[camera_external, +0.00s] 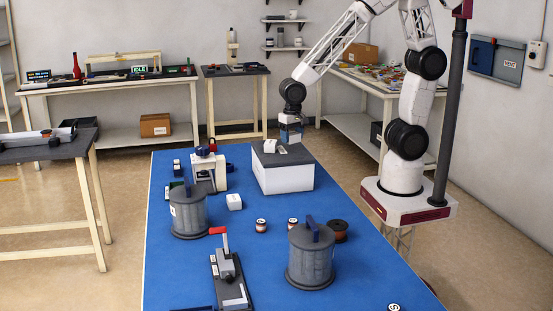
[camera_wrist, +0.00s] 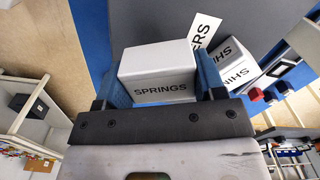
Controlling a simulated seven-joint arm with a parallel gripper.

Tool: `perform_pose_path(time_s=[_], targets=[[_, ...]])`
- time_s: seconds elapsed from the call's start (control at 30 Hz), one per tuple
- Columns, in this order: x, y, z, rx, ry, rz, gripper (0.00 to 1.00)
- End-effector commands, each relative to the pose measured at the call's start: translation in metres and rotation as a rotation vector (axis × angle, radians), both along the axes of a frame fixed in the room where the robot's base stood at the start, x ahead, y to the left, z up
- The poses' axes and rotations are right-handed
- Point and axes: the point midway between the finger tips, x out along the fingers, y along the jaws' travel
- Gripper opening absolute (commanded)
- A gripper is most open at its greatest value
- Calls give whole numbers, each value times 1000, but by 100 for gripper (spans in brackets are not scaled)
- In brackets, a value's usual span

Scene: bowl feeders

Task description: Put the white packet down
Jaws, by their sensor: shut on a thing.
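My gripper (camera_external: 290,132) hangs over the back right part of the blue table, near the rear corner of the white block's grey top. In the wrist view its blue fingers are shut on a white packet (camera_wrist: 160,72) marked SPRINGS. The packet sits between the fingers with its lettered side facing the camera. In the external view I cannot make out the held packet clearly. Another white packet (camera_wrist: 235,58), marked SHIMS, lies beside the held one in the wrist view, to its right.
The white block (camera_external: 283,180) with a grey top carries small white items (camera_external: 270,146). Two grey lidded bowl feeders (camera_external: 188,212) (camera_external: 310,262), a red-handled clamp (camera_external: 228,270) and a small white box (camera_external: 234,202) stand on the blue table (camera_external: 170,285).

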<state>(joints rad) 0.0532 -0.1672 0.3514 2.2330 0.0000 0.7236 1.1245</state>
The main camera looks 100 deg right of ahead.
Motion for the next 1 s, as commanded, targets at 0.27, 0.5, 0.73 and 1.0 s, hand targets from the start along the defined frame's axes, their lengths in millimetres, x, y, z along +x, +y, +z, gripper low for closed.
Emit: perform_pose_path(time_s=[0.27, 0.5, 0.73, 1.0], targets=[[-1, 0, -26, 0, 2, 0, 38], [0, 0, -27, 0, 1, 0, 38], [0, 0, -31, 0, 1, 0, 38], [0, 0, -30, 0, 1, 0, 89]])
